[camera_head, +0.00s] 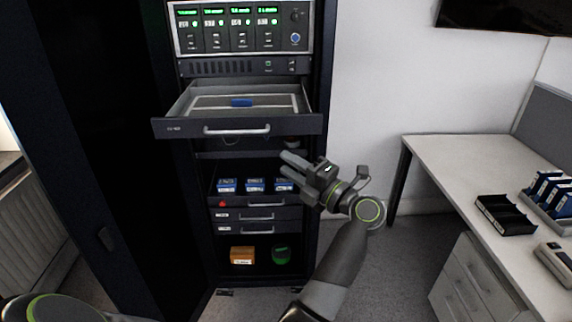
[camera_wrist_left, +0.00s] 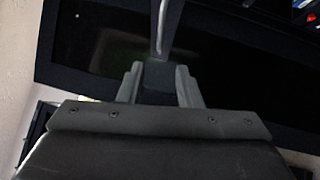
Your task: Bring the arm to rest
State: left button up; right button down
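The rack's top drawer (camera_head: 270,127) is pulled out, with a blue object (camera_head: 241,103) inside. Blue boxes (camera_head: 255,185) sit on a shelf below. An orange-brown box (camera_head: 242,255) and a green round item (camera_head: 281,254) are lower. A desk (camera_head: 455,160) stands to the right.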

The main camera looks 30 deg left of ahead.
pick_arm(q)
jog(key=w+d+f+m+t+h, duration=0.15)
jog(key=f+m+t+h, duration=0.25)
jog(key=f+m+t, duration=0.5)
jog(key=w+d+f+m+t+h, duration=0.1)
jog(key=w+f+m+t+h, duration=0.3)
jog(key=f+m, duration=0.8)
jog(key=s+f+m+g+h, duration=0.1)
jog(key=s+f+m+h, duration=0.4)
jog(key=f, duration=0.8)
jog(key=s+f+m+g+h, duration=0.1)
jog(key=s+f+m+h, duration=0.4)
jog(key=f, duration=0.7)
jog(key=s+a+f+m+g, duration=0.15)
jog(key=s+f+g, duration=0.55)
jog(key=s+f, duration=1.15)
jog(key=s+a+f+m+g, duration=0.1)
jog(key=s+f+g, duration=0.2)
jog(key=s, duration=1)
jog(key=s+a+f+m+g, duration=0.1)
jog(key=s+a+f+g, duration=0.1)
jog(key=s, duration=1.1)
jog(key=shift+s+a+f+g+b, duration=0.15)
jog(key=shift+s+f+g+b, duration=0.25)
jog(key=shift+g, duration=0.7)
pick_arm(e)
jog(key=shift+a+f, duration=0.3)
jog(key=shift+f, duration=0.2)
